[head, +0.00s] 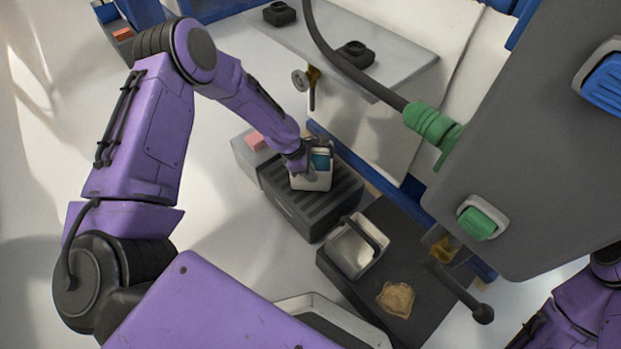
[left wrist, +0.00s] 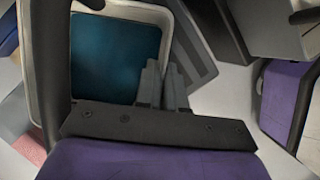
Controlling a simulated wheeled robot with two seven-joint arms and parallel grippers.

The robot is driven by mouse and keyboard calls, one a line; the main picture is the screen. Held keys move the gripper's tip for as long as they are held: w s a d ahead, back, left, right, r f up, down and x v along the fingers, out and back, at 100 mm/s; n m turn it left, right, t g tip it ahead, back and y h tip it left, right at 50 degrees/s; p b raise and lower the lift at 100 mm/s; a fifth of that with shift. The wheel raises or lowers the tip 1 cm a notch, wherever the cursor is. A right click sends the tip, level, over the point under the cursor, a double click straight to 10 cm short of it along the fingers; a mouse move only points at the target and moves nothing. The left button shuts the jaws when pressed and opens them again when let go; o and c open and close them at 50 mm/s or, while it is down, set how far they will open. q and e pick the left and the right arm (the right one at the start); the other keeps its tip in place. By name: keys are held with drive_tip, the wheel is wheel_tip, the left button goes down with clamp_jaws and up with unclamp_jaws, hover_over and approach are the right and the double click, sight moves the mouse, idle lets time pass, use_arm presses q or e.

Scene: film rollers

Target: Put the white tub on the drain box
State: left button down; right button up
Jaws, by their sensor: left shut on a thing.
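The white tub (head: 312,182) holds teal content and is over the slatted top of the dark grey drain box (head: 300,215) in the head view. I cannot tell whether its base touches the slats. My left gripper (head: 303,165) is shut on the tub, coming from above and behind. In the left wrist view the fingers (left wrist: 165,85) are at the tub's wall, beside the teal content (left wrist: 115,55). The slats of the drain box (left wrist: 190,60) show beyond the tub. My right gripper is not in view; only part of the right arm shows at the lower right.
A metal tub with a handle (head: 350,250) and a tan cloth (head: 397,298) lie on a black surface (head: 350,285) in front. A pink block (head: 256,141) sits left of the drain box. A grey machine panel (head: 540,130) with a green knob fills the right side.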

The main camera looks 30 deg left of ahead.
use_arm(q)
drive_tip(key=shift+w+f, duration=0.1)
drive_tip(key=shift+f, duration=0.45)
drive_tip(key=shift+r, duration=0.2)
drive_tip(key=shift+f, duration=0.15)
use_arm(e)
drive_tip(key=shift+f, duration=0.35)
use_arm(q)
drive_tip(key=c, duration=1.2)
unclamp_jaws()
drive_tip(key=shift+c, duration=0.2)
